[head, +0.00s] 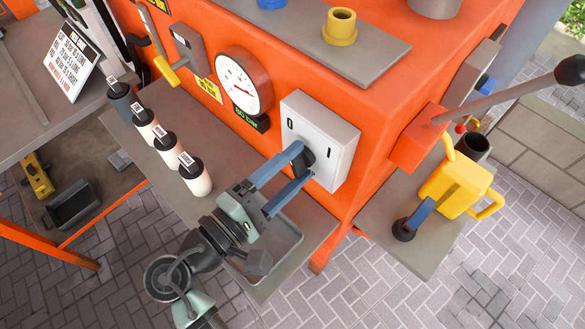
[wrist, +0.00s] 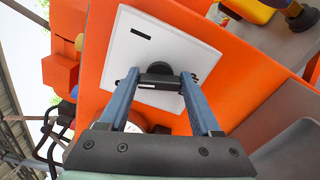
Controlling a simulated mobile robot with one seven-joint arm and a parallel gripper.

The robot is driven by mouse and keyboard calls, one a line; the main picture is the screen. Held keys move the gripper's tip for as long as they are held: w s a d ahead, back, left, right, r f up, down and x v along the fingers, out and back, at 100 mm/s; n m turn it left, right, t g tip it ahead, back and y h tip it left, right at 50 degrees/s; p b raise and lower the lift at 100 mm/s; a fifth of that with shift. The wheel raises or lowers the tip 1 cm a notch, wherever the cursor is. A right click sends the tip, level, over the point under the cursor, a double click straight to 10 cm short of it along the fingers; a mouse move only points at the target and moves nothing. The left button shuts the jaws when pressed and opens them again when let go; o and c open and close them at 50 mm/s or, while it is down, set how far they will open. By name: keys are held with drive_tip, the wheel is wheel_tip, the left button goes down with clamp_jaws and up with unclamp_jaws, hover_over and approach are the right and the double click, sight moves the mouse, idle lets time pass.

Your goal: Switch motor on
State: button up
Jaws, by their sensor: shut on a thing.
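The motor switch is a light grey box (head: 335,125) on the front of the orange machine, marked 0 at the left and I at the right. Its black rotary knob (head: 306,160) sits in the middle of the box's face. My gripper (head: 303,165) reaches the knob with its two blue fingers shut on it. In the wrist view the box (wrist: 150,45) shows tilted, and the knob (wrist: 159,78) lies between the fingertips. The fingers hide part of the knob, and I cannot tell exactly which mark it points to.
A pressure gauge (head: 243,82) is left of the switch. Several black-capped bottles (head: 195,178) stand on the grey shelf, and a grey tray (head: 290,243) lies under my arm. A long lever (head: 500,95) and a yellow can (head: 455,188) are at the right.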

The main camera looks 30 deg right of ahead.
drive_tip(key=m+b, duration=0.2)
drive_tip(key=m, duration=0.1)
drive_tip(key=m+b, duration=0.2)
drive_tip(key=shift+f+m, duration=0.4)
drive_tip(key=m+b, duration=0.3)
drive_tip(key=b, duration=0.1)
drive_tip(key=shift+m, duration=0.3)
drive_tip(key=shift+m+b, duration=0.6)
drive_tip(key=shift+r, duration=0.15)
drive_tip(key=o, duration=1.4)
drive_tip(key=shift+a, duration=0.1)
drive_tip(key=v, duration=1.3)
drive_tip(key=shift+b, duration=0.4)
